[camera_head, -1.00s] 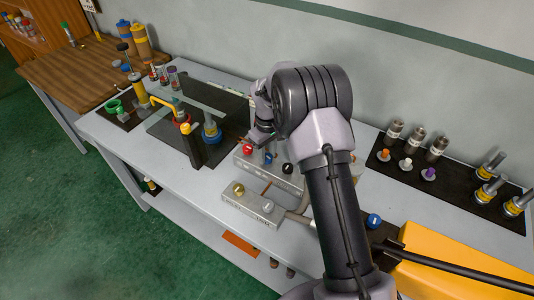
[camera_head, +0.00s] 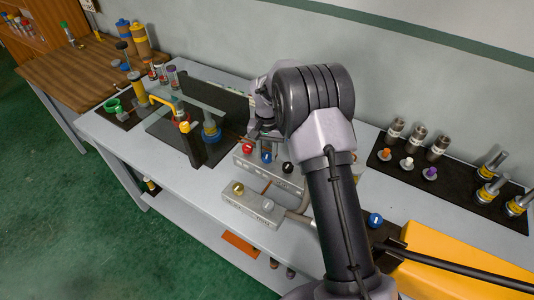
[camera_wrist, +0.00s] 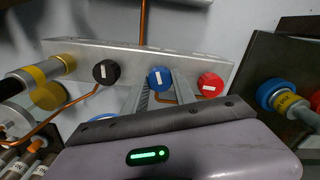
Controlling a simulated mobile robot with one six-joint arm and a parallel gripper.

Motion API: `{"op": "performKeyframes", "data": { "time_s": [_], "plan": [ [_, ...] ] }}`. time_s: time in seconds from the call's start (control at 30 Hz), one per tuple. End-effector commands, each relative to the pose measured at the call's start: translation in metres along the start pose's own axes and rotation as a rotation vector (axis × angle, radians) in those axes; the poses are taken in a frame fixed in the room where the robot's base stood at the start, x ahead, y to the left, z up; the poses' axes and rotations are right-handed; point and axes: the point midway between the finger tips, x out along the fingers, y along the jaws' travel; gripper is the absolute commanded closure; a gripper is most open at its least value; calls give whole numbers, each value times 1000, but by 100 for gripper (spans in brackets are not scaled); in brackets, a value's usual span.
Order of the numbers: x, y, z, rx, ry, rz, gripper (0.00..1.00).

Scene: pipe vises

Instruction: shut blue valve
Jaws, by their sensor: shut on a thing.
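The blue valve knob (camera_wrist: 160,78) sits between a black knob (camera_wrist: 106,72) and a red knob (camera_wrist: 210,84) on a grey metal block in the wrist view. It carries a pale upright mark. My gripper (camera_wrist: 160,95) is shut on the blue knob, one finger on each side, partly hiding its lower edge. In the head view the blue knob (camera_head: 266,157) shows just below my gripper (camera_head: 262,140), with the red knob (camera_head: 247,148) to its left and the black knob (camera_head: 288,168) to its right.
Another blue knob (camera_head: 375,220) is to the right, near a yellow case (camera_head: 460,262). Pipe fittings (camera_head: 415,143) stand on a dark mat. A copper pipe (camera_wrist: 75,105) runs close by.

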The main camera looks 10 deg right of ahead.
Motion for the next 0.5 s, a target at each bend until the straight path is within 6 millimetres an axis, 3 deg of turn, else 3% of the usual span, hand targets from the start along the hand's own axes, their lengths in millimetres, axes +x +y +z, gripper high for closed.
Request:
{"op": "performKeyframes", "data": {
  "time_s": [0.5],
  "plan": [
    [0, 0, 0, 315, 2, -1, 100]
  ]
}}
